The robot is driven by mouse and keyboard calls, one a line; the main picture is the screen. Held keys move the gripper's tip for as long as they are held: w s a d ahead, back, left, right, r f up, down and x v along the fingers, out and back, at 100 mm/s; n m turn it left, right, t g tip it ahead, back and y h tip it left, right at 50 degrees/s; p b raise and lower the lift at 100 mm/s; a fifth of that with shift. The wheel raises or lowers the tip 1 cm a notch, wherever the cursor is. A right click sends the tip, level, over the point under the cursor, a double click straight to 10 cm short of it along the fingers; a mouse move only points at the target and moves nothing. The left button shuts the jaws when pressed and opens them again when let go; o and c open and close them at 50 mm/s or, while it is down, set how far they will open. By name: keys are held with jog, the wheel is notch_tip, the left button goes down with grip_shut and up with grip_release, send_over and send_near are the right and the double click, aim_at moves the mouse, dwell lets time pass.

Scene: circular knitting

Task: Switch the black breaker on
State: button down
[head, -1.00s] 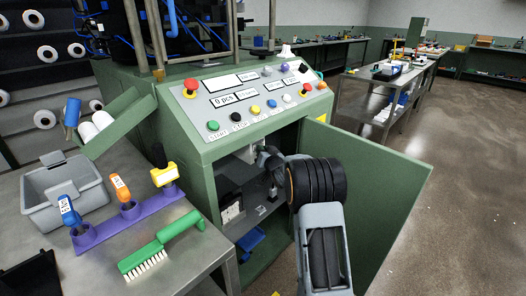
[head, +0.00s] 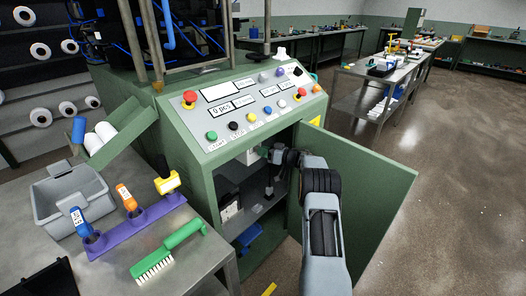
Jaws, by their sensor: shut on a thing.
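The green machine's cabinet (head: 212,160) stands open below its sloped button panel. My gripper (head: 268,153) reaches into the upper part of the cabinet opening, shut, at a small pale box (head: 251,157) on the inside. The black breaker itself is not distinct in this view; my gripper and wrist cover that spot. The contact is too small to see clearly. My wrist and forearm come in from the lower right, between the opening and the door.
The open green door (head: 362,205) stands close to the right of my arm. A white unit (head: 230,209) sits lower left inside the cabinet, above a blue item (head: 248,238). A metal table (head: 205,262) with a green brush (head: 170,250) is at left. Open floor lies at right.

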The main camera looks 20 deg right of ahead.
jog(key=shift+w+d+r+n+g+y, duration=0.1)
jog(key=shift+w+d+n+g+y, duration=0.05)
jog(key=shift+n+g+y, duration=0.6)
jog(key=c, duration=1.1)
grip_release()
jog(key=shift+o, duration=0.2)
jog(key=shift+m+t+h, duration=0.25)
jog(key=shift+m, duration=0.1)
